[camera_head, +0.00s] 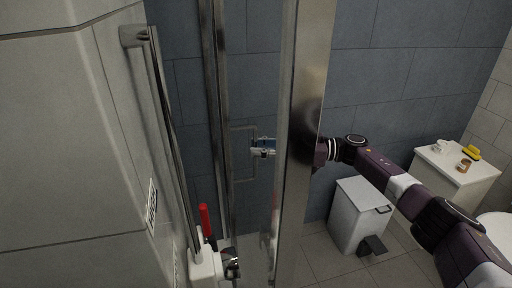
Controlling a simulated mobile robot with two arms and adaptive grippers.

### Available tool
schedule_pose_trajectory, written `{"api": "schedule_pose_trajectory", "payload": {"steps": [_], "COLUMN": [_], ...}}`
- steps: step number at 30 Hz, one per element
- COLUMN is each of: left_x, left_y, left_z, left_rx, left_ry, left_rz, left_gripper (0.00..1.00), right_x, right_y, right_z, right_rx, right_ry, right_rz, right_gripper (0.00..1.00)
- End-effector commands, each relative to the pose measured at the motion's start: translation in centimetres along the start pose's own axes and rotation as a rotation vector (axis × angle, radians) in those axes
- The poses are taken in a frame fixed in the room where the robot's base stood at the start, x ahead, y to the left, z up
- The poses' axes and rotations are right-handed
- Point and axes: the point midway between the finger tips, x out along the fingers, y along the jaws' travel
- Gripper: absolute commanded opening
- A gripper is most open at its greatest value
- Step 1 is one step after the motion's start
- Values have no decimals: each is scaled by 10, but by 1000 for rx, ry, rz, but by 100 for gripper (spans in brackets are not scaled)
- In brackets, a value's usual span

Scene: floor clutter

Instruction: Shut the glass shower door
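The glass shower door shows as clear glass with a wide upright metal frame (306,95) near the middle of the head view. A thin rectangular handle (236,178) shows to the left of this frame. My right arm comes in from the right and passes behind the metal frame. My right gripper (263,147) shows left of the frame, close to the handle's right side. I cannot tell whether it touches the handle. Its fingers are small and partly unclear, so their opening cannot be read. My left gripper is out of view.
A grey wall with a metal bar (170,130) stands close on the left. A red-handled item (205,221) is near a white fitting at the bottom. A white pedal bin (359,215) stands below my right arm. A white cabinet (459,180) with small items is at right.

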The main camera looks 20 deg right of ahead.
Motion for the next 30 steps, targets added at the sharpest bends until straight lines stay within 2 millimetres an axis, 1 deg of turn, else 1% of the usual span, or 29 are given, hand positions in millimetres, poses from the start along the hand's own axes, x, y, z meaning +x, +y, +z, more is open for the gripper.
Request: {"api": "schedule_pose_trajectory", "payload": {"steps": [3, 9, 12, 15, 21, 30], "left_x": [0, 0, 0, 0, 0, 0], "left_y": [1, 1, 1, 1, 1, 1], "left_z": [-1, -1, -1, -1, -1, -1], "left_rx": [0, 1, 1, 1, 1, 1], "left_ry": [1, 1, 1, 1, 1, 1], "left_rz": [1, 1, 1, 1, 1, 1], "left_gripper": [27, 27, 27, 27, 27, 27], "right_x": [-26, -68, -85, -96, -105, -105], "right_y": [2, 1, 1, 1, 1, 0], "right_z": [1, 1, 1, 1, 0, 0], "right_rx": [1, 2, 1, 1, 1, 1], "right_ry": [-2, -1, -1, 0, 1, 1], "right_rz": [7, 6, 5, 3, 2, 2], "right_gripper": [26, 26, 26, 26, 26, 26]}}
